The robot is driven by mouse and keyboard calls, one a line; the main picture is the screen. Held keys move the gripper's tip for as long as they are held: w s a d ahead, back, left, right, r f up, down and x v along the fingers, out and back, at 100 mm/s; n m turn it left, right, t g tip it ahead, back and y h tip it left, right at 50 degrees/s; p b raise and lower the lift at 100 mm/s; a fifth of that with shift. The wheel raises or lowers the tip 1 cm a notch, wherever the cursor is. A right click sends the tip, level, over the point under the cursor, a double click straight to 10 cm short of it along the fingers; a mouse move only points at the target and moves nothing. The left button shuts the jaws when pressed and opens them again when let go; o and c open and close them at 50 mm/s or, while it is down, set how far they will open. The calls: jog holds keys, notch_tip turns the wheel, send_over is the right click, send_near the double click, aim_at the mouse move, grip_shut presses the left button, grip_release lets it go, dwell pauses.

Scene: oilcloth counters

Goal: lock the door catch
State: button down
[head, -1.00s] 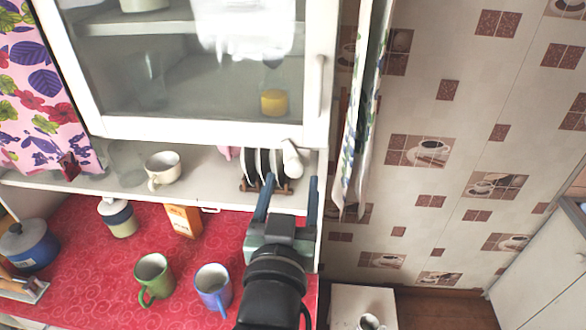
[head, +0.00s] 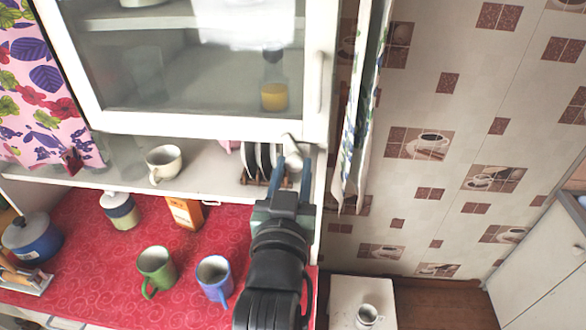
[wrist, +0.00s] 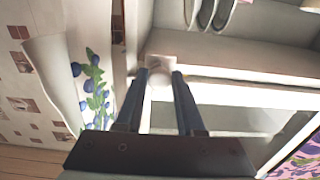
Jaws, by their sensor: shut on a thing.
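The glass-fronted cabinet door (head: 210,123) appears closed, with a handle (head: 319,80) on its right side. The white door catch (head: 293,152) is at the door's lower right corner. My gripper (head: 292,168) reaches up to it from below. In the wrist view the catch (wrist: 160,84) shows as a pale rounded piece between the two blue fingertips, and my gripper (wrist: 160,80) is shut on it. The fingers hide part of the catch, and I cannot tell its exact angle.
A plate rack (head: 265,165) stands close to the left of my gripper, with a cream cup (head: 164,163) farther left. Green (head: 157,269) and blue (head: 214,278) mugs stand on the red counter below. A hanging cloth (head: 358,110) is close on the right.

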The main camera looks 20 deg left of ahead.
jog(key=shift+m, duration=2.8)
jog(key=c, duration=0.5)
grip_release()
jog(key=shift+c, duration=0.2)
